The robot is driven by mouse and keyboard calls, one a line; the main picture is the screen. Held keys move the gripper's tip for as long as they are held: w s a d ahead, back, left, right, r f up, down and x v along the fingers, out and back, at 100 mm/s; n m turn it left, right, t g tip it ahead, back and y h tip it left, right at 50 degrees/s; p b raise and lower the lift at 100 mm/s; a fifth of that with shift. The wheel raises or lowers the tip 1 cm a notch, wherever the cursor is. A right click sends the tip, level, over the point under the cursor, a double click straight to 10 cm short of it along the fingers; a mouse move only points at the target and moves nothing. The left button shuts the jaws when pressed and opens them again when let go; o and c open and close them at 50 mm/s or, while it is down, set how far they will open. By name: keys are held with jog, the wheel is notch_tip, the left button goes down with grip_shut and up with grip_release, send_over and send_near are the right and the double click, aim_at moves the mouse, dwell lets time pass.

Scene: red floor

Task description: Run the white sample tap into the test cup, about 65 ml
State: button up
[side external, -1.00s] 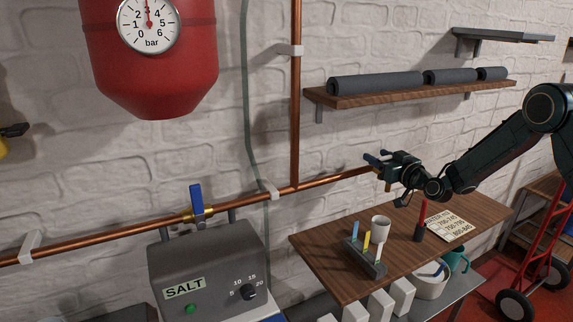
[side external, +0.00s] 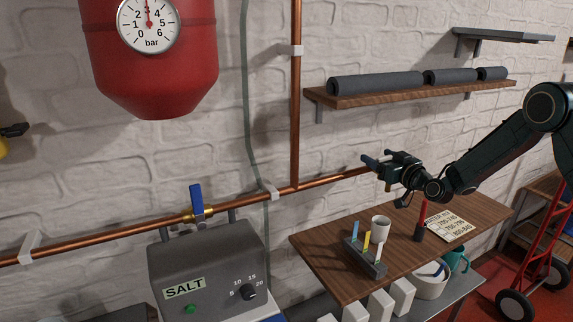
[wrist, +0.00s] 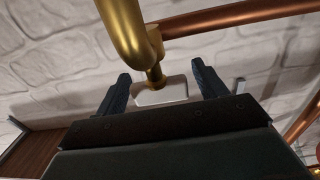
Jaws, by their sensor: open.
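The white tap handle (wrist: 172,94) sits on a brass tap (wrist: 156,60) at the end of a copper pipe in the wrist view. My gripper (wrist: 161,74) is open, with one finger on each side of the white handle and visible gaps between. In the side external view my gripper (side external: 376,160) is at the right end of the horizontal copper pipe, and the tap is hidden or too small to make out there. A white cup (side external: 381,224) stands upright on the wooden table (side external: 322,257), below the gripper; nothing is seen flowing.
A rack with coloured strips (side external: 366,262) stands beside the cup. A dark bottle with a red top (side external: 419,232) and a printed card (side external: 449,224) are to its right. A blue-handled valve (side external: 197,200) is on the pipe at left, above the salt unit (side external: 207,270).

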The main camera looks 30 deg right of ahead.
jog(key=s, duration=1.3)
jog(key=shift+s, duration=0.25)
dwell(0.4)
jog(key=shift+a, duration=0.1)
jog(key=shift+r, duration=0.1)
jog(key=s+a+r+n+g+y, duration=0.4)
jog(key=s+a, duration=0.1)
jog(key=a, duration=0.4)
jog(key=s+a+r+n+g+y, duration=0.3)
jog(key=s+a+r+n+y, duration=0.15)
jog(key=a, duration=0.45)
jog(key=s+d+m+g+h, duration=0.2)
jog(key=s+d+m+h, duration=0.1)
jog(key=s, duration=0.9)
jog(key=s+d+r+m+g+h, duration=0.1)
jog(key=s+d+m+g+h, duration=0.2)
jog(key=s, duration=0.8)
jog(key=shift+s+d+m+h, duration=0.35)
jog(key=shift+d+m+h, duration=0.25)
jog(key=shift+m+h, duration=0.5)
